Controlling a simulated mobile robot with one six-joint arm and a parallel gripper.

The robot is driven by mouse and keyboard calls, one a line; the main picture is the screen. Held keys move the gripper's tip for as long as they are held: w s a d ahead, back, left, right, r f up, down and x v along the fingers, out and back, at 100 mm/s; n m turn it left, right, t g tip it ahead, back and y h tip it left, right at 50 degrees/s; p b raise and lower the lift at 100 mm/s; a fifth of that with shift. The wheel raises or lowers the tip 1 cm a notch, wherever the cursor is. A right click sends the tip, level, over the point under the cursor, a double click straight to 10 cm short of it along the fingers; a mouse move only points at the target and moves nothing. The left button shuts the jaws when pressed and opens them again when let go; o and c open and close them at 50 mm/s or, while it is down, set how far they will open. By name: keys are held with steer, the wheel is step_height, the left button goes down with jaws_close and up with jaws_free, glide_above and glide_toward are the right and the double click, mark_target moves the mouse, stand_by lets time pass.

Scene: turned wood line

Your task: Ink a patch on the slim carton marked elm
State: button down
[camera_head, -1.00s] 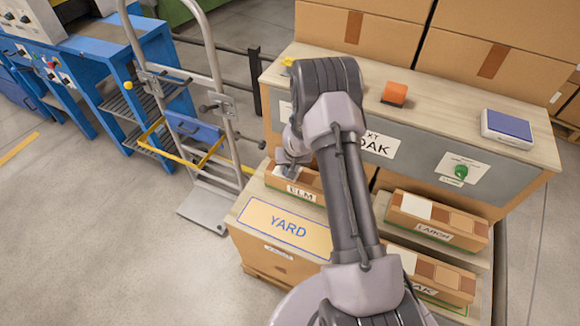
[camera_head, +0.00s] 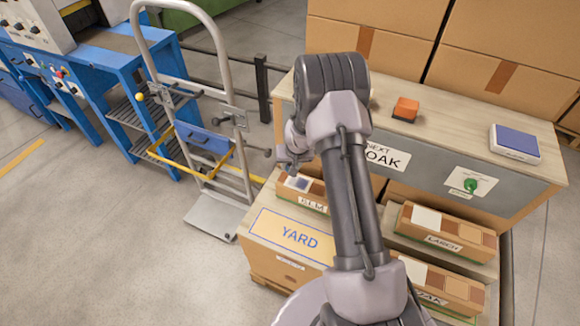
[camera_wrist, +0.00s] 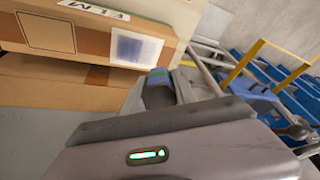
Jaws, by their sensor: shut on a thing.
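The slim carton marked ELM (camera_head: 314,206) lies on the left stand, behind the YARD panel. Its top bears a pale patch (camera_head: 300,183) with a dark blue inked square. My gripper (camera_head: 287,161) is just above the carton's left end, apart from the inked patch. In the wrist view my gripper (camera_wrist: 162,88) is shut on a small dark piece with a blue-green edge, mostly hidden; I cannot tell its full shape.
A blue ink pad (camera_head: 516,140) and an orange block (camera_head: 405,109) sit on the bench. Cartons marked LARCH (camera_head: 470,237) and OAK (camera_head: 462,289) lie right of my arm. A hand truck (camera_head: 220,120) stands left. The YARD panel (camera_head: 290,237) is clear.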

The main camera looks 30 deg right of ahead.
steer(key=shift+r+p, duration=0.65)
steer(key=shift+r, duration=0.55)
